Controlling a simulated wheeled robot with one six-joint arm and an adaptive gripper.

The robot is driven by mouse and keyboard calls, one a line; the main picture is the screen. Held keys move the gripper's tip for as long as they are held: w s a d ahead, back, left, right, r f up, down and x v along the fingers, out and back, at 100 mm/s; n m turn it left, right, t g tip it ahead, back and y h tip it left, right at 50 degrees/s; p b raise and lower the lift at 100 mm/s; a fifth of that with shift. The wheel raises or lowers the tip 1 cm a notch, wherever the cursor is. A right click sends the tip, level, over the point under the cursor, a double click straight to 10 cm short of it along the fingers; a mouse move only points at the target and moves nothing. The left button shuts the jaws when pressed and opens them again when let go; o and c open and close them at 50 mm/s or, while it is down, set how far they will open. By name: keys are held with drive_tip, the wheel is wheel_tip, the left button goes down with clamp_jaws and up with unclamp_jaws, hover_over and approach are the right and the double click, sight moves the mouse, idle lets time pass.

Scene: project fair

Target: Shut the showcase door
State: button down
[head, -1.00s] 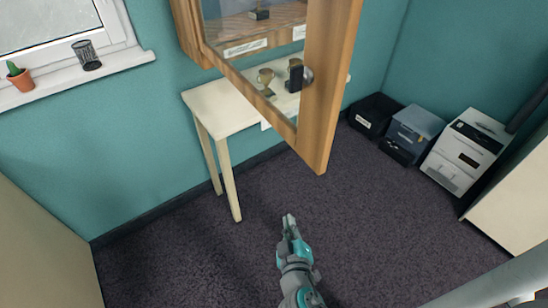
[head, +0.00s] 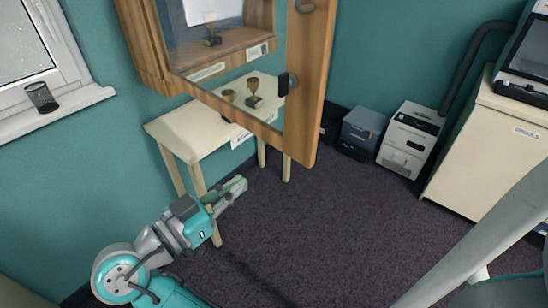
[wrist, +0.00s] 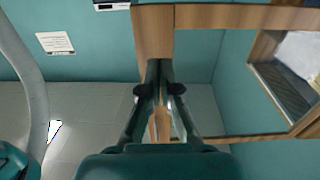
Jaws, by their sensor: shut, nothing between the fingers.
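The showcase is a wooden wall cabinet (head: 144,52) at the upper left of the head view. Its glazed door (head: 303,100), with a wooden frame, stands wide open towards me. A dark knob or latch (head: 287,83) sits on the door frame. My gripper (head: 238,186) is shut and empty, below and left of the door's lower edge in the head view, apart from it as far as I can tell. In the wrist view my gripper (wrist: 160,66) points up, with the door frame (wrist: 152,38) behind its fingertips.
A cream table (head: 165,128) with small trophies (head: 254,91) stands under the showcase. Boxes (head: 360,128), a white machine (head: 410,138) and a cream cabinet (head: 480,160) line the right side. The carpet (head: 320,230) between is clear. A window sill (head: 60,112) is at left.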

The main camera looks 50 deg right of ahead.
sight(293, 146)
drive_tip(key=d, duration=1.3)
drive_tip(key=shift+s+d+r, duration=0.1)
drive_tip(key=shift+s+d, duration=0.2)
drive_tip(key=shift+d, duration=0.1)
